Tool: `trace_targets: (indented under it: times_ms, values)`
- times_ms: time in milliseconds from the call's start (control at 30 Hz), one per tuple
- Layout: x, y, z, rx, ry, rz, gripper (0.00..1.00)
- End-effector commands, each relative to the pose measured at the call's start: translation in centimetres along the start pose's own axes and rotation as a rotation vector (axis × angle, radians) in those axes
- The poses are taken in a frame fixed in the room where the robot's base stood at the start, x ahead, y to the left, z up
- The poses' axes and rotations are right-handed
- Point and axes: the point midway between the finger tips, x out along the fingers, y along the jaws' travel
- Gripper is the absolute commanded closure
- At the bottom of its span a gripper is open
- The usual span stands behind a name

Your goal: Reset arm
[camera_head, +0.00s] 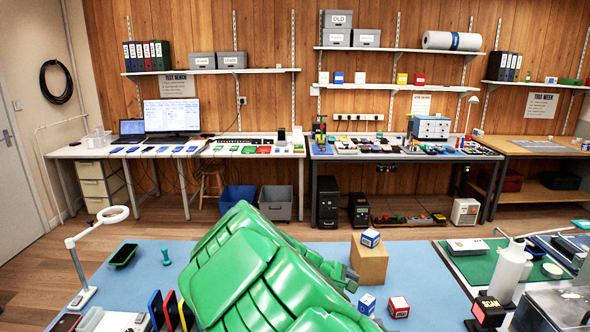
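My green arm fills the lower middle of the head view, over the blue work mat (215,257). Its far end, with my gripper (345,277), shows as small green parts just left of a cardboard box (369,262). The fingers are too small and partly hidden by the arm, so I cannot tell whether they are open or shut. I see nothing clearly held. I cannot tell whether the gripper touches the box.
A small blue-and-white cube (370,238) sits on the box. Another blue cube (367,304) and a red cube (399,307) lie in front. A ring lamp (98,226), green tray (123,255) and upright phones (172,310) stand left. A white bottle (507,270) stands right.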

Motion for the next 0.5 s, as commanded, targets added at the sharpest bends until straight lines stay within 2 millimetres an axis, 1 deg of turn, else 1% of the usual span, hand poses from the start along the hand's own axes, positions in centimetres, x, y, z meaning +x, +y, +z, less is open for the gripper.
trace_targets:
  times_ms: [33, 200, 367, 467, 500]
  values:
    - [-0.5, 0.3, 1.2, 0.102, 0.018, -0.035, 0.28]
    - [-2.0, 0.5, 3.7, 0.436, 0.081, -0.166, 0.28]
    - [-4.2, 0.8, 5.4, 0.74, 0.143, -0.295, 0.28]
    - [-5.7, 1.2, 6.2, 0.924, 0.181, -0.381, 0.28]
    - [-6.5, 1.4, 6.5, 0.996, 0.199, -0.417, 0.28]
